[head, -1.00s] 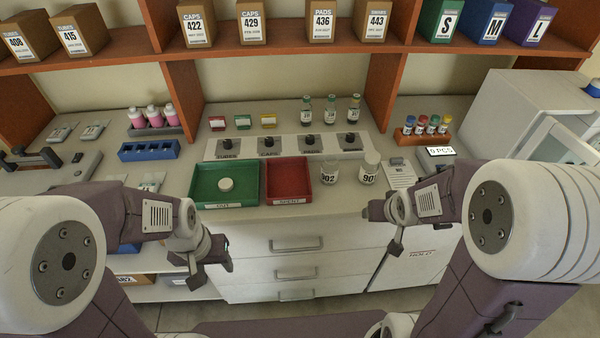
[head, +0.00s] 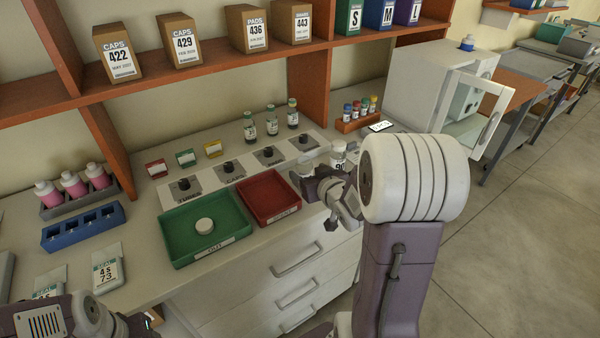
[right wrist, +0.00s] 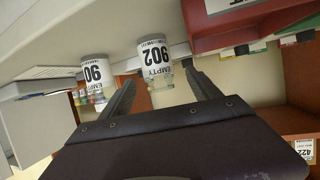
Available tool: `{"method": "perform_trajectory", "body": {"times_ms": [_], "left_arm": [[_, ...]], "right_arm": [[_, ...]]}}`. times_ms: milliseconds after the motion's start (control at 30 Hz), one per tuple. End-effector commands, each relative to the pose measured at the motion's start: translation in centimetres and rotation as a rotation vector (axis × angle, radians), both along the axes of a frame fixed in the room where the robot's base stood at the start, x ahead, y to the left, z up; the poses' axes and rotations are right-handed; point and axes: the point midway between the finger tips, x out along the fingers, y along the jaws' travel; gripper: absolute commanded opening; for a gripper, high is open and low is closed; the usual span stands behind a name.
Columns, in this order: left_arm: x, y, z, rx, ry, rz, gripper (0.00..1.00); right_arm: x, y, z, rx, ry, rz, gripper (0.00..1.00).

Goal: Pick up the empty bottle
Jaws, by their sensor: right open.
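The empty bottle (right wrist: 155,62) is clear glass with a white label reading EMPTY 902. It appears upside down in the right wrist view, framed between the two fingers of my open right gripper (right wrist: 160,80). The fingers hold nothing, and I cannot tell how far the bottle is beyond the tips. Of my left arm, only part shows at the lower left.
A green tray (head: 178,248) with a round white item and a red tray (head: 285,208) sit left of the right gripper. Several dark-knobbed stations line the counter behind. Three vials (head: 271,122) stand at the back. A blue rack (head: 84,228) is at left.

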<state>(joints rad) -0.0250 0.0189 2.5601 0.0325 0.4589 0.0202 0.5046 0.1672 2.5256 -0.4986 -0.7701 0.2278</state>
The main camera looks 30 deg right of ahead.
Motion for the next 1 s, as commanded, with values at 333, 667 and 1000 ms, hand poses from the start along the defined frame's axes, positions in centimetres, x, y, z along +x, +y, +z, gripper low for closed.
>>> {"method": "perform_trajectory", "body": {"times_ms": [333, 667, 1000], "left_arm": [[0.0, 0.0, 0.1, 0.000, 0.000, 0.000, 0.54], [0.0, 0.0, -0.2, 0.000, 0.000, 0.000, 0.54], [0.0, 0.0, -0.2, 0.000, 0.000, 0.000, 0.54]], "right_arm": [[2.7, -0.4, -1.0, -0.001, 0.001, 0.000, 0.72], [7.2, -1.3, -2.4, -0.001, 0.002, 0.000, 0.72], [7.2, -1.3, -2.3, -0.001, 0.002, -0.001, 0.36]]}}
